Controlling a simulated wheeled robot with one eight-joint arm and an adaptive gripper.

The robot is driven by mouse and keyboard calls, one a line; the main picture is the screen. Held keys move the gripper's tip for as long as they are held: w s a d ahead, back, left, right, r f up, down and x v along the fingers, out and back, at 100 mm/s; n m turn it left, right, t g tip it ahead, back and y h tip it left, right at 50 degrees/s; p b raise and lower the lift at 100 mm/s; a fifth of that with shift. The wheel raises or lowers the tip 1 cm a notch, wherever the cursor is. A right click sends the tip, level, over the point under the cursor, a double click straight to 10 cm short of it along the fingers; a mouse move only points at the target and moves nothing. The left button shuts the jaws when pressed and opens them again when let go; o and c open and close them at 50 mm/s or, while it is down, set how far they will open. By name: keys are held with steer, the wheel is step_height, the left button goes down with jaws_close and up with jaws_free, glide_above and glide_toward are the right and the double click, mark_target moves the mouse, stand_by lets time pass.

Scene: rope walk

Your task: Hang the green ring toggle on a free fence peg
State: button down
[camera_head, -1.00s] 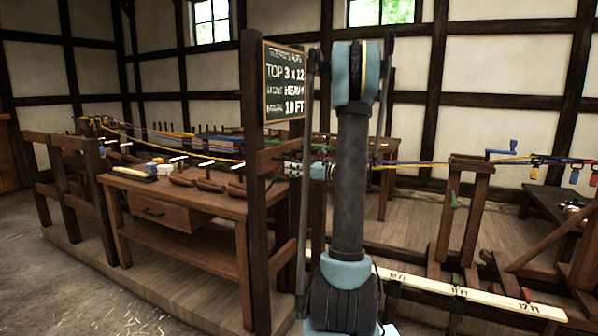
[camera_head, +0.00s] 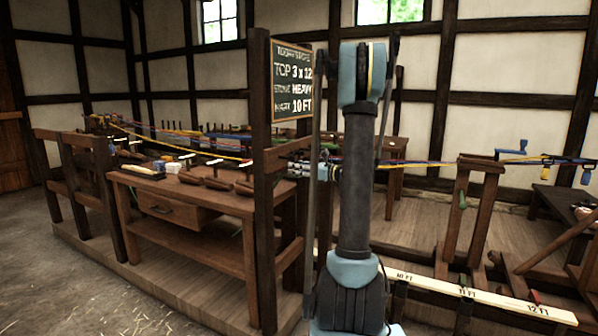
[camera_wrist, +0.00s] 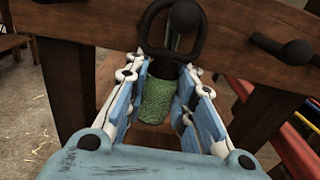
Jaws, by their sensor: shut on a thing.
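In the wrist view, the green toggle (camera_wrist: 158,98) sits between the fingers of my gripper (camera_wrist: 160,95), which is shut on it. Its dark ring (camera_wrist: 145,28) points away from the gripper, toward a wooden fence rail (camera_wrist: 90,20). A dark fence peg (camera_wrist: 186,16) shows inside the ring's outline; I cannot tell whether the ring is around it or only in front of it. A second dark peg (camera_wrist: 294,50) to the right carries nothing that I can see. In the head view, my gripper (camera_head: 328,171) is small beside the dark post, and the toggle cannot be made out.
A workbench (camera_head: 190,190) with a drawer stands left of the post (camera_head: 261,180). A chalkboard (camera_head: 291,82) hangs on the post. Coloured ropes run across behind. A marked pale beam (camera_head: 470,293) lies low at right. Red and green bars (camera_wrist: 290,150) show at the wrist view's right.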

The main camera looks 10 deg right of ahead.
steer(key=c, duration=1.3)
jaws_free()
steer(key=shift+d, duration=0.1)
